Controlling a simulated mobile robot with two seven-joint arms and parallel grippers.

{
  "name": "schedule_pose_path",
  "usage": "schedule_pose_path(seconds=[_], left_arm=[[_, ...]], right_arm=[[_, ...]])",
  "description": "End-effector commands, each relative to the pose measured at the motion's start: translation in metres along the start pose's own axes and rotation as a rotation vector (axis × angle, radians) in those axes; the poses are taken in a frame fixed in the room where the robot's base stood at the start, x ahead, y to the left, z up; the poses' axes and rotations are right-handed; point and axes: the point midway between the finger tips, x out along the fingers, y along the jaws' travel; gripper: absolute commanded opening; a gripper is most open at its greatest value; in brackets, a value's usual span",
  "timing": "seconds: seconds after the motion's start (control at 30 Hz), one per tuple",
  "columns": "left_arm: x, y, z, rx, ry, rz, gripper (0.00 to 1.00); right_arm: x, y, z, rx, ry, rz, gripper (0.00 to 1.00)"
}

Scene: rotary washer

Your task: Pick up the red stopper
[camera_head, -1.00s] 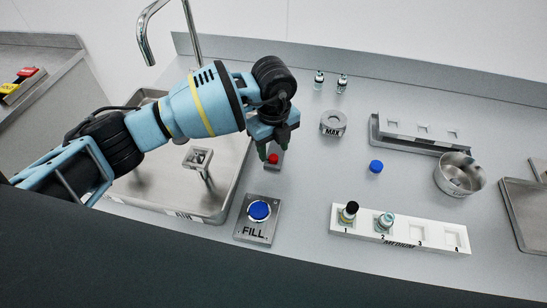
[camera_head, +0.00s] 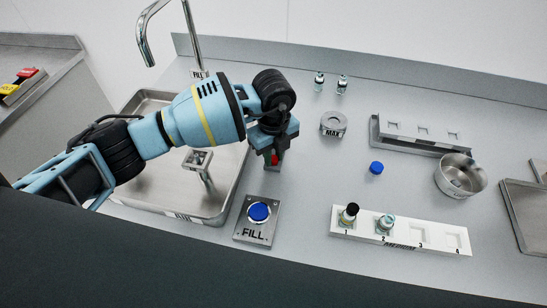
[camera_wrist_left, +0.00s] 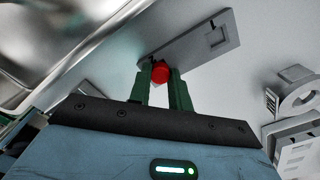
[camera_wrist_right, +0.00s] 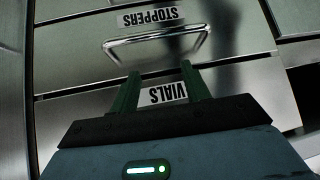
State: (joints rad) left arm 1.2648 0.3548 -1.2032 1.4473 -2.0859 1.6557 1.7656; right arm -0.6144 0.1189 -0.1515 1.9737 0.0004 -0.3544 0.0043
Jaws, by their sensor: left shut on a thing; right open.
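The red stopper (camera_head: 274,160) sits at a small grey plate on the counter, right of the sink. My left gripper (camera_head: 271,151) comes down over it and is shut on it. In the left wrist view the red stopper (camera_wrist_left: 160,71) sits between the two green fingertips (camera_wrist_left: 160,68), at the end of the grey plate (camera_wrist_left: 205,43). I cannot tell whether the stopper still touches the plate. My right gripper (camera_wrist_right: 160,72) is open and empty, in front of a metal drawer front.
The blue FILL button (camera_head: 258,211) is on a plate in front. The sink (camera_head: 150,200) lies left. A white rack (camera_head: 400,240) with two vials, a blue stopper (camera_head: 376,168), a MAX ring (camera_head: 333,123) and a metal bowl (camera_head: 460,178) stand right. Drawers labelled STOPPERS (camera_wrist_right: 150,17) and VIALS (camera_wrist_right: 168,94) face the right wrist.

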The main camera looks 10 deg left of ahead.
Motion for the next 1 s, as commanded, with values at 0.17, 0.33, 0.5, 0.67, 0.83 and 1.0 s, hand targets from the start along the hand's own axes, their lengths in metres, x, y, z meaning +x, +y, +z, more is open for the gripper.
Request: schedule_pose_path(seconds=[0.17,0.33,0.5,0.67,0.83,1.0], left_arm=[[-0.003,0.0,0.0,0.0,0.0,-0.001,0.0],[-0.015,0.0,0.0,0.0,-0.002,-0.002,0.0],[-0.039,-0.001,0.001,0.001,-0.003,-0.003,0.0],[-0.042,0.018,-0.031,0.005,-0.002,-0.003,0.0],[-0.045,0.04,-0.069,0.006,-0.002,-0.004,0.0],[-0.048,0.058,-0.102,0.004,-0.001,-0.003,0.0]], right_arm=[[0.0,0.0,0.0,0.0,0.001,0.0,0.47],[0.0,0.0,-0.002,0.0,0.003,0.001,0.47],[0.0,0.0,-0.003,-0.001,0.006,0.001,0.47],[-0.002,0.002,-0.015,-0.005,0.028,0.004,0.47],[-0.003,0.003,-0.024,-0.008,0.045,0.007,0.47],[-0.003,0.004,-0.028,-0.012,0.053,0.009,0.47]])
